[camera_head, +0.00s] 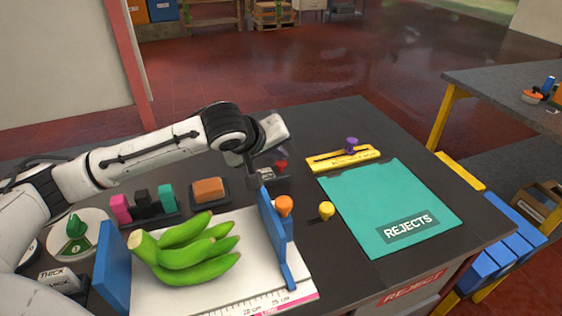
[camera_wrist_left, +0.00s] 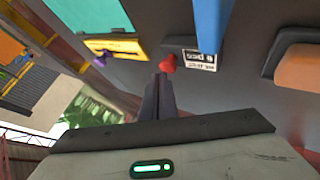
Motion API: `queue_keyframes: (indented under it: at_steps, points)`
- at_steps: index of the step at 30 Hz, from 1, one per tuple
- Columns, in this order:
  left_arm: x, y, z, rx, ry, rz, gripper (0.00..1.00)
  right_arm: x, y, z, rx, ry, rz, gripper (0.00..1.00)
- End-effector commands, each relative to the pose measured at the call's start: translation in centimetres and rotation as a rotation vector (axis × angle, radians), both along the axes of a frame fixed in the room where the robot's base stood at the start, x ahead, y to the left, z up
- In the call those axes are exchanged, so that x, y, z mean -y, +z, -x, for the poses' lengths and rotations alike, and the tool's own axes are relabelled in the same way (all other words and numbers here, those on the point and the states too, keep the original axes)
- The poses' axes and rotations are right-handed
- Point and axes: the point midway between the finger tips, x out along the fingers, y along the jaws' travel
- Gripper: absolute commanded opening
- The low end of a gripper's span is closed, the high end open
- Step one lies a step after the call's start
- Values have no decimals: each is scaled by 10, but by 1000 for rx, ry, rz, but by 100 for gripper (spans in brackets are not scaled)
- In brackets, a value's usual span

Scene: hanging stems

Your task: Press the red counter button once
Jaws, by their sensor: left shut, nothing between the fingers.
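The red counter button (camera_head: 281,164) is partly hidden behind my left gripper in the head view. In the left wrist view the red button (camera_wrist_left: 167,63) stands beside the counter's black-and-white display (camera_wrist_left: 199,60). My left gripper (camera_head: 256,179) is shut and empty, pointing down over the counter area. In the left wrist view its closed fingertips (camera_wrist_left: 161,79) appear right by the red button; I cannot tell whether they touch it. My right gripper is in neither view.
A blue upright guide (camera_head: 270,230) with an orange knob (camera_head: 284,206) stands close in front of the counter. Green bananas (camera_head: 190,252) lie on the white board. A yellow slider (camera_head: 343,159) and the teal REJECTS mat (camera_head: 375,195) lie to the right; an orange block (camera_head: 208,190) is left.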

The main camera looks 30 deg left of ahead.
Motion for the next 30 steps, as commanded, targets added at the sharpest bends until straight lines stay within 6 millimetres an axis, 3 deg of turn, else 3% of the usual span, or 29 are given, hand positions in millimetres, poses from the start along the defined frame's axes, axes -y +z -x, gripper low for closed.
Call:
queue_keyframes:
  at_steps: [30]
  points:
    - [0, -9, 0, 0, -1, 1, 0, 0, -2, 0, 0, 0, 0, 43]
